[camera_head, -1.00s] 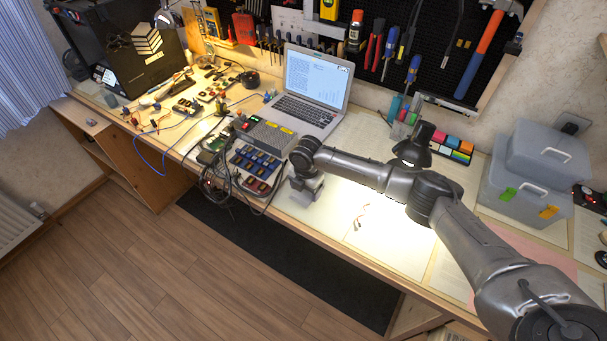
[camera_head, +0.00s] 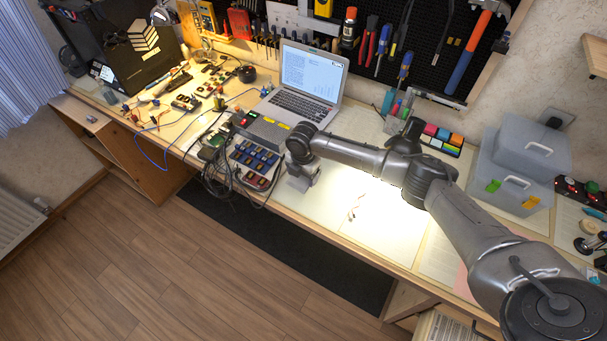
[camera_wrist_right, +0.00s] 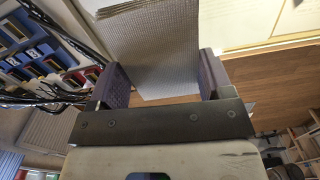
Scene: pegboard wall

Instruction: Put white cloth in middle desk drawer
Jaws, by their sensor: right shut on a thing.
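My right gripper (camera_head: 300,182) is over the front part of the desk (camera_head: 325,227), beside the switch box and cables. In the right wrist view its two fingers (camera_wrist_right: 160,70) are at either side of the white cloth (camera_wrist_right: 152,42), a pale woven sheet with folded layers at the top. The gripper is shut on the cloth. I cannot pick out the cloth in the head view. No drawer front can be made out; the desk's front face is mostly hidden from above. My left gripper is not in view.
A silver laptop (camera_head: 304,85) stands behind the gripper. Dark cables (camera_head: 222,180) and a box of blue switches (camera_head: 255,160) are just left of it. Grey lidded bins (camera_head: 515,165) stand at the right. The wooden floor (camera_head: 150,260) in front is clear.

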